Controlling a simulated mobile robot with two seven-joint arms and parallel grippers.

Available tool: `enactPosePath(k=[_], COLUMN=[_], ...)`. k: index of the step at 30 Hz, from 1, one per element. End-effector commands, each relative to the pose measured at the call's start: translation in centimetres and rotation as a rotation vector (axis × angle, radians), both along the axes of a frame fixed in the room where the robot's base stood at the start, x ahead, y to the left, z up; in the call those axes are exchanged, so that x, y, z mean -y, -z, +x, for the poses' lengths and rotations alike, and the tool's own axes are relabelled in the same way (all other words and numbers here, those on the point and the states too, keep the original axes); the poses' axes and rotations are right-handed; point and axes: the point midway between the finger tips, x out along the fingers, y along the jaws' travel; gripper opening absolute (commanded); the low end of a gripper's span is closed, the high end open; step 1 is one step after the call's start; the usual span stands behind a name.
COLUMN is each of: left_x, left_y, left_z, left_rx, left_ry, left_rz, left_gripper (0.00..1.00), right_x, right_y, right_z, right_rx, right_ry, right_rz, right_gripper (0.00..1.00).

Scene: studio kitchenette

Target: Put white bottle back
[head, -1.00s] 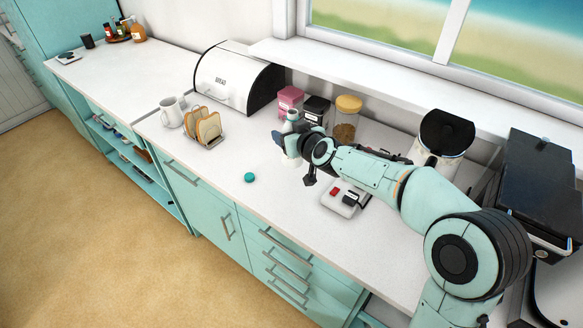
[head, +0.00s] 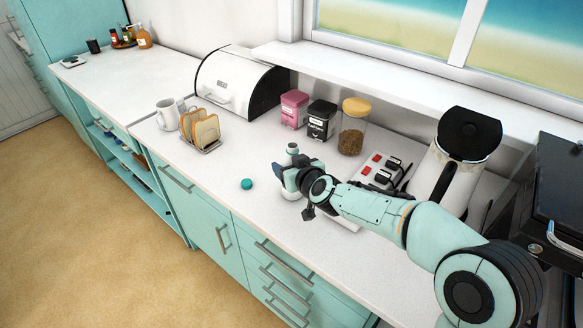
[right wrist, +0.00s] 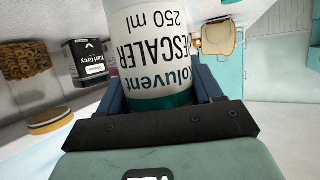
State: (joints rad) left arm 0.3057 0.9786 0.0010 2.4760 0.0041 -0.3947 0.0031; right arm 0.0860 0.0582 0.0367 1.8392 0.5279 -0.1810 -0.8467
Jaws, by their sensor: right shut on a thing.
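The white bottle (right wrist: 160,45) fills the middle of the right wrist view, with dark "DESCALER 250 ml" lettering and a teal band. My right gripper (right wrist: 165,100) is shut on it, with a finger on either side. In the head view the grey-white top of the bottle (head: 292,149) shows above my right gripper (head: 288,180), over the counter's middle. The gripper hides most of its body there, and I cannot tell whether its base touches the counter. My left gripper is not in view.
A teal round piece (head: 247,184) lies left of the gripper. Behind stand a pink canister (head: 294,108), a black canister (head: 320,120) and a yellow-lidded jar (head: 352,128). A toast rack (head: 203,132) and bread bin (head: 235,85) are left. A switch board (head: 383,170) lies beside my arm.

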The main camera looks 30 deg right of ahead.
Motion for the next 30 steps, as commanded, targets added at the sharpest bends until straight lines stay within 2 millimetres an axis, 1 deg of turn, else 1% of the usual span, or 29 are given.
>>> enactPosePath(k=[2, 7, 8, 9, 10, 18, 22, 26, 30], left_x=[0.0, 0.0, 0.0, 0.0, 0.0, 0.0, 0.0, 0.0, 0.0], left_y=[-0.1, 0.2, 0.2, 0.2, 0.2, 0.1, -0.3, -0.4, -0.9], left_z=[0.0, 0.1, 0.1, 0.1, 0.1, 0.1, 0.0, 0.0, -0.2], left_rx=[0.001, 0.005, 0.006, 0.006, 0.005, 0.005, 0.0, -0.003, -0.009], left_ry=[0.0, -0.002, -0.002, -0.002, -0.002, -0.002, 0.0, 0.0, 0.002], left_rz=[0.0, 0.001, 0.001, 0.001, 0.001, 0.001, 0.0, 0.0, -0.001], left_gripper=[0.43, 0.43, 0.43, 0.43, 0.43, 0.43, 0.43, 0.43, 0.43], right_x=[0.0, 0.0, 0.0, 0.0, 0.0, 0.0, 0.0, -0.1, -0.3], right_y=[-0.2, 0.3, 0.3, 0.3, 0.2, 0.2, -0.4, -1.3, -2.5], right_z=[0.0, 0.0, 0.0, 0.0, 0.0, 0.0, 0.0, -2.0, -4.9], right_rx=[0.002, 0.002, 0.001, 0.001, 0.001, 0.001, 0.002, 0.004, 0.005], right_ry=[-0.001, 0.0, 0.0, 0.0, 0.0, 0.0, 0.0, 0.0, 0.001], right_rz=[0.0, 0.0, 0.0, 0.0, 0.0, 0.0, 0.0, 0.0, -0.002], right_gripper=[0.29, 0.29, 0.68, 0.81, 0.91, 0.91, 0.91, 0.91, 0.91])
